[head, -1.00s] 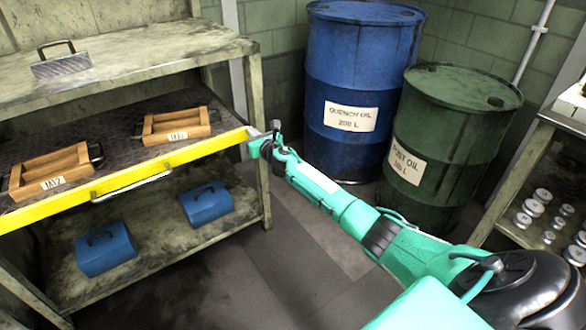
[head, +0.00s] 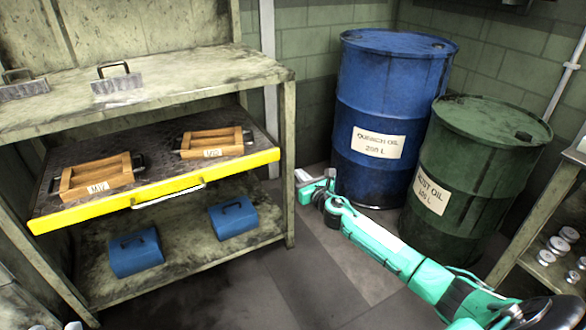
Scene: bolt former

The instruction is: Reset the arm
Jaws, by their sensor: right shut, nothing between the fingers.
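My right arm comes in from the lower right, stretched toward the shelf unit. Its gripper (head: 302,177) is shut and empty. In the picture it lies just right of the shelf's front corner post and left of the blue drum, apart from the yellow-edged drawer.
A shelf unit (head: 200,70) has a pulled-out drawer with a yellow front (head: 160,190). It holds two wooden frames (head: 95,177) (head: 213,143). Blue boxes (head: 134,252) (head: 232,217) sit below. A blue drum (head: 385,100) and a green drum (head: 475,150) stand right. Floor before the shelf is clear.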

